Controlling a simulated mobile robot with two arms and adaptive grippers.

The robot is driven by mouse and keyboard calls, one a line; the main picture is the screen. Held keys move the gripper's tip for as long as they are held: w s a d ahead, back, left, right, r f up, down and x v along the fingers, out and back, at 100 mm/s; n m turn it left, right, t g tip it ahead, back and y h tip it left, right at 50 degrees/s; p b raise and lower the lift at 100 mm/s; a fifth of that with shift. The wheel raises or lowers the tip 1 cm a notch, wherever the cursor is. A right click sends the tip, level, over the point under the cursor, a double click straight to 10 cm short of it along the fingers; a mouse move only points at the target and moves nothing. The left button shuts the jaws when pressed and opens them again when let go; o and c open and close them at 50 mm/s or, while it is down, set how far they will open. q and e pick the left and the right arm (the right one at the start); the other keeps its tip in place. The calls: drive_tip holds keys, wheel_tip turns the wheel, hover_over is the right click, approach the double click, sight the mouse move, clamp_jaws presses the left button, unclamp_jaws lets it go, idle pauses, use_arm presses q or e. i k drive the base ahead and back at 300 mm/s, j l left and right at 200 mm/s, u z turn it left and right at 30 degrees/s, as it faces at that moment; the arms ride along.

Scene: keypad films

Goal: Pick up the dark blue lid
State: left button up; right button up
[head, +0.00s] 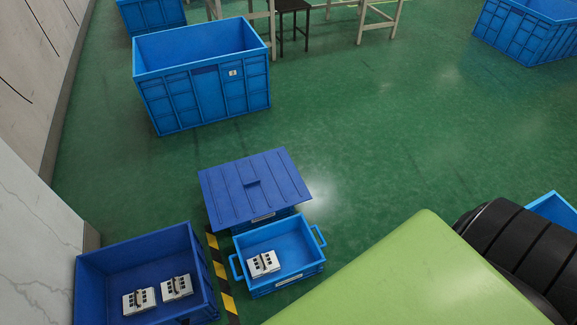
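The dark blue lid (254,187) lies flat, slightly turned, on top of a blue crate whose front side (265,219) shows a little below it. The lid has raised ribs and a small dark recessed grip near its middle. Neither of my grippers is in the head view, so nothing is seen touching the lid.
A small light-blue tote (286,280) in front of the lid holds a keypad (263,263). A dark blue bin (197,256) at left holds two keypads. A large blue crate (205,97) stands behind. Green floor (400,130) at right is open. A wall (35,215) borders the left.

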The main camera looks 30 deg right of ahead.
sight(252, 184)
drive_tip(key=z, duration=0.7)
